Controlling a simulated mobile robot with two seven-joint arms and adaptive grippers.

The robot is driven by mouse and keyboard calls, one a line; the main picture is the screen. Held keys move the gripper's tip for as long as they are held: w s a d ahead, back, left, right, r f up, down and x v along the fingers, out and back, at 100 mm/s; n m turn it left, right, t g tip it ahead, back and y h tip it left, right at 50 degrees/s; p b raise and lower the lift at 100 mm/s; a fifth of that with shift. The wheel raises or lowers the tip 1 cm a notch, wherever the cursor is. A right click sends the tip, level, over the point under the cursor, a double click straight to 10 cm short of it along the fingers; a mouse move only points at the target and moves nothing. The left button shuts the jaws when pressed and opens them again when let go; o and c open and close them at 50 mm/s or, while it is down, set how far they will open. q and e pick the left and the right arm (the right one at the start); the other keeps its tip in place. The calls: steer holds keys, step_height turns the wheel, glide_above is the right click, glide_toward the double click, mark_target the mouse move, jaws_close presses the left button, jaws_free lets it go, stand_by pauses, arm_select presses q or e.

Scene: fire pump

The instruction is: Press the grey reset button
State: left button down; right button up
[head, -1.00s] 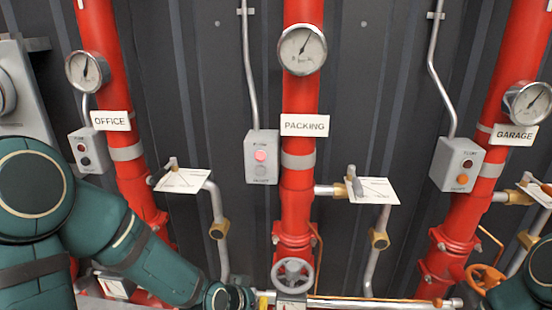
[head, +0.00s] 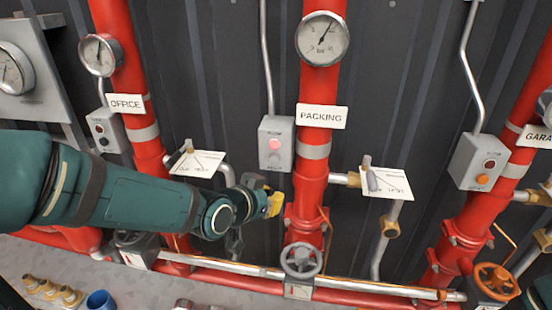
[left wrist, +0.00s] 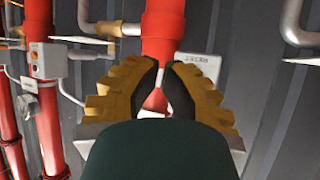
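The grey reset button (head: 273,158) is small and sits low on the grey box (head: 289,143) beside the PACKING pipe, under a lit pink lamp (head: 274,144). My left gripper (head: 274,204) is below the box in the head view, in front of the red pipe's left side and apart from the button. Its yellow fingers also show in the left wrist view (left wrist: 165,68), with their tips close together and nothing held. The button cannot be made out in the left wrist view. My right gripper is out of view.
The OFFICE box (head: 107,131) and GARAGE box (head: 480,161) flank the middle one. A valve lever with a white card (head: 390,184) is right of the PACKING pipe; another card (head: 198,162) is left. A grey handwheel (head: 300,260) stands below. Dark wall surrounds the box.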

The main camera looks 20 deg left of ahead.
mark_target(274, 159)
arm_select(q)
steer(key=shift+w, duration=0.1)
steer(key=w+a+p, duration=0.1)
steer(key=w+a, duration=0.1)
steer(key=w, duration=0.6)
steer(key=shift+w, duration=0.2)
steer(key=shift+w+a, duration=0.1)
steer(key=shift+a, duration=0.05)
stand_by(1.3)
steer(key=shift+w, duration=0.3)
steer(key=shift+w+a, duration=0.2)
steer(key=shift+w, duration=0.3)
stand_by(0.8)
steer(key=shift+s+b, duration=0.15)
steer(key=shift+b, duration=0.15)
steer(key=shift+s+d+b, duration=0.25)
steer(key=shift+s+b, duration=0.05)
steer(key=shift+s, duration=0.45)
